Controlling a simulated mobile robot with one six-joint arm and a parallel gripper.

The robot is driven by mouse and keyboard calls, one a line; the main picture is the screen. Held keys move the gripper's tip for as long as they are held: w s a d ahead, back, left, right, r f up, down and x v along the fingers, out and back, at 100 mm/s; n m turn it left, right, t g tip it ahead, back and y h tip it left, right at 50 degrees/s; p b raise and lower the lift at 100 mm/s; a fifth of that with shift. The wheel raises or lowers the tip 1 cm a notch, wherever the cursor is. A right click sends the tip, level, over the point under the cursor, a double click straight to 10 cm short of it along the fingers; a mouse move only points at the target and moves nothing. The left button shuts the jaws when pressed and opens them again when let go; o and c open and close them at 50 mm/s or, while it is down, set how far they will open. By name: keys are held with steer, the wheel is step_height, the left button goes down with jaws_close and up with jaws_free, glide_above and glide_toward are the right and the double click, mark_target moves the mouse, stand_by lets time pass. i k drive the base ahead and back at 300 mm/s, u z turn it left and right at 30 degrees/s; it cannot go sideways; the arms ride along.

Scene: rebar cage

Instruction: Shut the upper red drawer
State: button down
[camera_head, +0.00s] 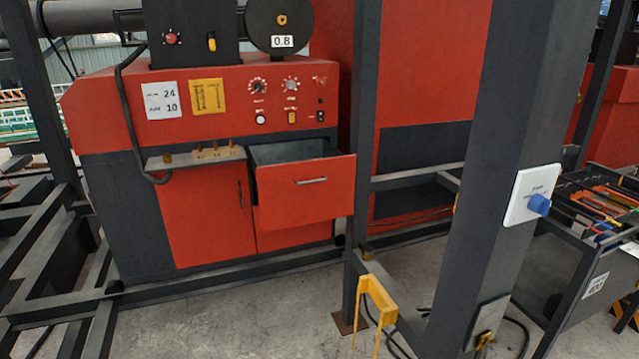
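The upper red drawer (290,199) is in the red and dark grey machine cabinet, a little left of the middle in the head view. It stands pulled out, with its open top and grey inside showing. A short metal handle (311,181) is on its front. A red panel shows below the drawer, and a red cabinet door (208,215) with a dark upright handle is to its left. My gripper is not in view.
A dark steel post (365,120) stands right beside the drawer's right edge. A thick dark column (500,150) with a blue knob (538,204) is nearer on the right. A yellow bracket (378,300) stands low in front. A small shelf (196,158) juts out left of the drawer. Bare floor (250,310) lies in front.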

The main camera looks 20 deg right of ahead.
mark_target(299, 180)
steer(key=u, duration=0.45)
steer(key=i, duration=0.95)
steer(key=u, duration=0.35)
